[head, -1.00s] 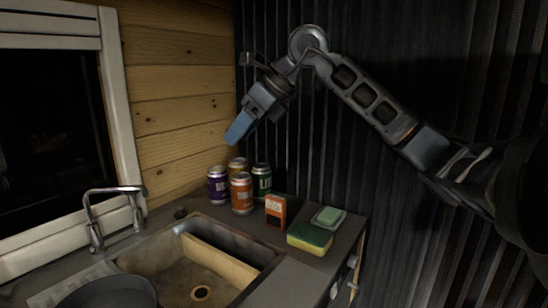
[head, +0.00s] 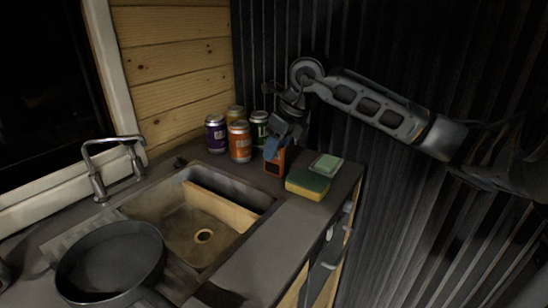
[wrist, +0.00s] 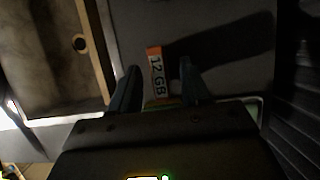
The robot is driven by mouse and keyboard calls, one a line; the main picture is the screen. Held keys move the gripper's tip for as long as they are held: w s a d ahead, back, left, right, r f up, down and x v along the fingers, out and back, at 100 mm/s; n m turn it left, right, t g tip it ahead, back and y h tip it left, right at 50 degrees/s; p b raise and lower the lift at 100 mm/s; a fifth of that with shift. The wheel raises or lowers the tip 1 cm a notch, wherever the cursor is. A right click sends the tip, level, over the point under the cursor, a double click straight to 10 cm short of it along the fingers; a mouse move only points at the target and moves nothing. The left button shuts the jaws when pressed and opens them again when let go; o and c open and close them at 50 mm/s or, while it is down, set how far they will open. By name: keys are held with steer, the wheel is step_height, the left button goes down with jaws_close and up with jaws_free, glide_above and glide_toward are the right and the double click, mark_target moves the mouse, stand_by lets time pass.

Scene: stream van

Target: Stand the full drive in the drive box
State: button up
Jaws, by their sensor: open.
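The orange drive (head: 275,165) stands upright on the counter between the cans and the sponge. In the wrist view its narrow end, an orange and white label reading "12 GB" (wrist: 156,70), shows between my fingers. My gripper (head: 274,149) points down over the drive, fingers open on either side of it. In the wrist view my gripper (wrist: 157,74) shows a gap on both sides of the label, and I cannot tell whether either finger touches. I cannot make out a drive box in these views.
Several cans, among them an orange can (head: 240,142), stand behind and left of the drive. A yellow-green sponge (head: 308,186) and a pale green block in a dish (head: 326,165) lie to the right. The sink (head: 203,245) and a pan (head: 110,262) are at front left.

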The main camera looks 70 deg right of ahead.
steer(key=shift+w+f, duration=0.1)
steer(key=shift+f, duration=0.2)
steer(key=shift+c, duration=0.3)
jaws_close()
